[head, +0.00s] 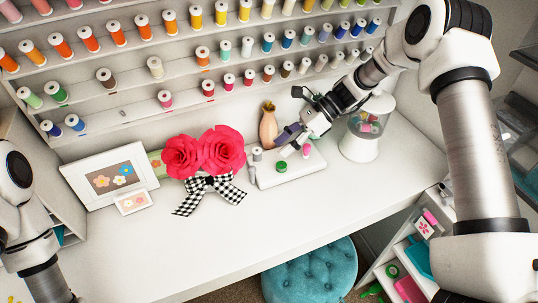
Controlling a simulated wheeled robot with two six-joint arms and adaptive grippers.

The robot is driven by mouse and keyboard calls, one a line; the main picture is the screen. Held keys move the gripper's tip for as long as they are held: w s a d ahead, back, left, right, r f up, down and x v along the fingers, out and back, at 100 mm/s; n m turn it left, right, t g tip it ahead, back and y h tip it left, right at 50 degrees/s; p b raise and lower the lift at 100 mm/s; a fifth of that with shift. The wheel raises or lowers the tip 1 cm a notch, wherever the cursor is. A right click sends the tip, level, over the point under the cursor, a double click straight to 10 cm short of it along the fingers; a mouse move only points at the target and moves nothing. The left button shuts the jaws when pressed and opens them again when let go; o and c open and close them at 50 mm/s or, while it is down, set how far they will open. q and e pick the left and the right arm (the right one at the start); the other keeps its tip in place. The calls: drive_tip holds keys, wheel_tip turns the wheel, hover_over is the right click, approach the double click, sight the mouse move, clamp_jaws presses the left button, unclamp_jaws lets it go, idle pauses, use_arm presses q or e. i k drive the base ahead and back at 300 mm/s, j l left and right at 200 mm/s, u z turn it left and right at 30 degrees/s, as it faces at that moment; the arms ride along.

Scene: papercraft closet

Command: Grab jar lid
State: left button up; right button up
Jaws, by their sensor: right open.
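A clear glass jar (368,124) with colourful pieces inside stands on a white base at the right of the white desk.
A tan vase (268,127) stands just left of my right gripper. Red paper flowers (205,153) with a checked bow and a white picture frame (108,177) are farther left. Thread racks line the wall. The desk front (190,245) is clear; a teal stool (312,272) is below.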

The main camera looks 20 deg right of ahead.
sight(381, 102)
drive_tip(key=k, duration=1)
